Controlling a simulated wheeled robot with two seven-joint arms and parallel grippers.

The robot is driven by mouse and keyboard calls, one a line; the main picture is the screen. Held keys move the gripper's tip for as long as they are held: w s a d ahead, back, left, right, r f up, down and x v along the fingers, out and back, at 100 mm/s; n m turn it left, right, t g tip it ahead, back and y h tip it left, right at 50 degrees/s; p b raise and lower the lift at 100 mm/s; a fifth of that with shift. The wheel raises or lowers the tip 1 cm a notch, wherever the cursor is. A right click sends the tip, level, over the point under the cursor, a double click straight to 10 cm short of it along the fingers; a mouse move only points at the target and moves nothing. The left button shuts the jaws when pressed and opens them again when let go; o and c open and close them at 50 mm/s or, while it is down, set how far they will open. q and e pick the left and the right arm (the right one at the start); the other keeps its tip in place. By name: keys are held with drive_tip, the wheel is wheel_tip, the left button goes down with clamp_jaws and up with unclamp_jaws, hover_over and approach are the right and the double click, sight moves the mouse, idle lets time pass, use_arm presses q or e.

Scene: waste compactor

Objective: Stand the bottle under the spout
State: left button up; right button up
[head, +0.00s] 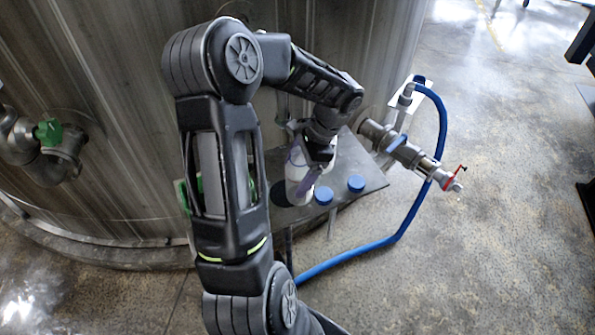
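A whitish bottle (297,190) stands on the grey metal shelf (362,172) fixed to the tank, close to the shelf's front left. Its upper part is largely hidden behind my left gripper (308,172). The gripper's purplish fingers are at the bottle's upper part, and overlap it in the picture. I cannot tell whether they are closed on it. A pipe with a valve and a red handle ends in an outlet (455,186) to the right of the shelf; I cannot tell whether this is the spout. My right gripper is not in view.
Two blue caps (324,195) and (356,184) sit at the shelf's front edge. A blue hose (441,125) loops around the right of the shelf to the floor. The large steel tank (100,110) has a green-handled valve (48,132) at left.

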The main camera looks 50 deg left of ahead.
use_arm(q)
drive_tip(key=shift+o, duration=0.2)
drive_tip(key=shift+r, duration=0.15)
drive_tip(key=v, duration=0.6)
drive_tip(key=shift+w+r, duration=0.1)
drive_tip(key=shift+w, duration=0.05)
drive_tip(key=p+v, duration=0.4)
drive_tip(key=v, duration=0.1)
drive_tip(key=shift+w+d+r, duration=0.1)
drive_tip(key=shift+d+r, duration=0.05)
drive_tip(key=shift+r, duration=0.2)
